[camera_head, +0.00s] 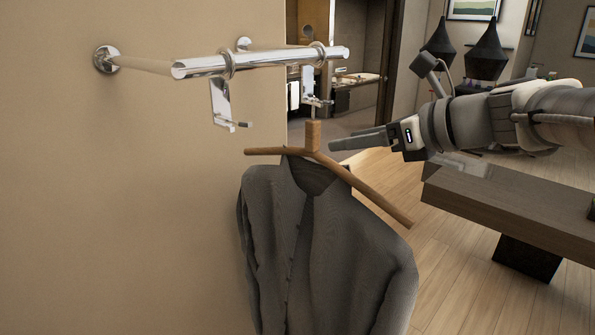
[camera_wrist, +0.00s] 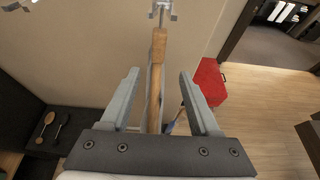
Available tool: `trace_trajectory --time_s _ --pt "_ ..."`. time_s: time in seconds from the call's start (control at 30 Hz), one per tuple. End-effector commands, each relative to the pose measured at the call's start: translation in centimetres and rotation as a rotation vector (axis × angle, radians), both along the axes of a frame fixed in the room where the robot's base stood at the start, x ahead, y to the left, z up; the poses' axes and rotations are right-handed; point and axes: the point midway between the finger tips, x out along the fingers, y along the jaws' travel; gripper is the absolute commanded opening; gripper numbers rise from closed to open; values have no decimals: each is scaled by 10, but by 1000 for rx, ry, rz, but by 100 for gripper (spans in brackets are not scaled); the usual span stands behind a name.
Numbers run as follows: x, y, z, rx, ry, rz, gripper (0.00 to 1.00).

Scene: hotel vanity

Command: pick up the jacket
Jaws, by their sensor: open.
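The grey jacket (camera_head: 330,245) hangs on a wooden hanger (camera_head: 314,136), below a chrome wall rail. The hanger's upright neck and sloping arms show in the head view. My gripper (camera_head: 332,143) is at the right of the hanger's neck, pointing left toward it. In the wrist view my gripper (camera_wrist: 157,75) is open, with one finger on each side of the wooden hanger (camera_wrist: 157,62) and gaps on both sides. The jacket cannot be made out clearly in the wrist view.
The chrome rail (camera_head: 262,62) with hooks (camera_head: 222,104) juts from the beige wall above the hanger. A dark wooden bench (camera_head: 510,215) stands at the right. A red object (camera_wrist: 210,82) lies beyond my fingers. Wooden floor is open between.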

Motion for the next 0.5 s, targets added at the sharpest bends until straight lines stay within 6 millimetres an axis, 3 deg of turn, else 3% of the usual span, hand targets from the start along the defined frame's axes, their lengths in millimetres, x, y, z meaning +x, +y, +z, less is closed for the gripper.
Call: trace_trajectory --time_s 0.1,0.5 --pt "14 15 -9 -1 2 2 62" --pt "36 43 -25 -1 2 3 62"
